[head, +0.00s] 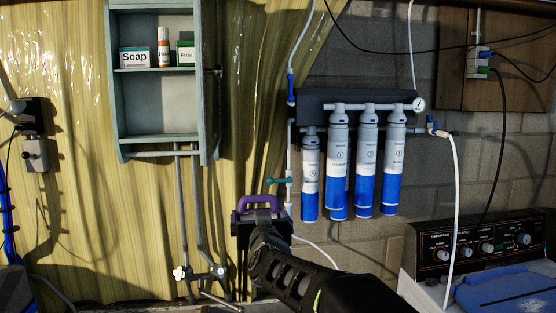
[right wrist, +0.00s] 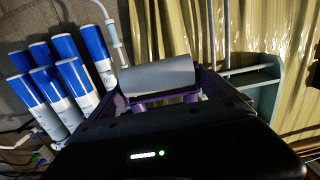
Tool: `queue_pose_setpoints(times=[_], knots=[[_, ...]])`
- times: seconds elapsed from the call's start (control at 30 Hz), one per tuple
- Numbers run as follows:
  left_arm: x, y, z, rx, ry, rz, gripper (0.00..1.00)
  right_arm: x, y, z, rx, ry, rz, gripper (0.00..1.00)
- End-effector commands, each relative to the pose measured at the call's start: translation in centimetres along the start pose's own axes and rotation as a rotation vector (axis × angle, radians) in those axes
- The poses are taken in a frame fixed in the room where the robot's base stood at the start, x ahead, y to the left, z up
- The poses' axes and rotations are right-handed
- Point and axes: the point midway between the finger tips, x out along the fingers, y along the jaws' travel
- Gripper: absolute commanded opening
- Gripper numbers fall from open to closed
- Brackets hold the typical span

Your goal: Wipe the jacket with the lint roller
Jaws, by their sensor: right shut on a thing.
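The lint roller shows in the right wrist view as a pale grey cylinder (right wrist: 157,77) with purple parts under it. The gripper also shows in the right wrist view (right wrist: 165,98). My arm hides part of the grip. I cannot make out a jacket in either view. My left gripper is not in view.
A pale blue open cabinet (head: 161,108) hangs at the upper left, with soap and small boxes on its shelf. Several blue and white filter cylinders (head: 338,165) hang on the wall just right of the gripper. A black control panel (head: 480,247) stands at the lower right.

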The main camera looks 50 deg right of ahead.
Motion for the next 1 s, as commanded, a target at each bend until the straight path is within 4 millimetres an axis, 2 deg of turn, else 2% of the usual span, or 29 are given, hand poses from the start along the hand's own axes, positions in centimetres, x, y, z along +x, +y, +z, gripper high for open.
queue_pose_setpoints(times=[0.03, 0.27, 0.4, 0.6, 0.7, 0.8, 0.9, 1.0], knots=[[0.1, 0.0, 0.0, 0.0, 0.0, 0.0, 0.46, 0.1, -1.9, 2.8, 0.003, -0.012, -0.041, 0.52], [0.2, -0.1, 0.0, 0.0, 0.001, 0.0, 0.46, -0.9, -9.4, 13.1, -0.004, -0.012, -0.195, 0.52], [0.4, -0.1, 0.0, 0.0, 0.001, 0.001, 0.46, -3.2, -15.1, 19.6, -0.008, -0.012, -0.315, 0.52], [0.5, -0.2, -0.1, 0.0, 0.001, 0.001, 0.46, -7.9, -22.9, 27.7, -0.016, -0.007, -0.488, 0.52], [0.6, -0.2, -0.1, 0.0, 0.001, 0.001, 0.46, -10.1, -26.0, 30.4, -0.021, -0.003, -0.553, 0.52], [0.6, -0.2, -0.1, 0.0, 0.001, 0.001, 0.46, -11.8, -28.4, 31.9, -0.026, 0.001, -0.603, 0.52], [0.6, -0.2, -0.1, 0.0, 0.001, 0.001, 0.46, -12.9, -29.8, 32.3, -0.029, 0.006, -0.633, 0.52], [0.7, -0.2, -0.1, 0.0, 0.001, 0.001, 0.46, -13.2, -30.4, 32.1, -0.031, 0.007, -0.645, 0.52]])
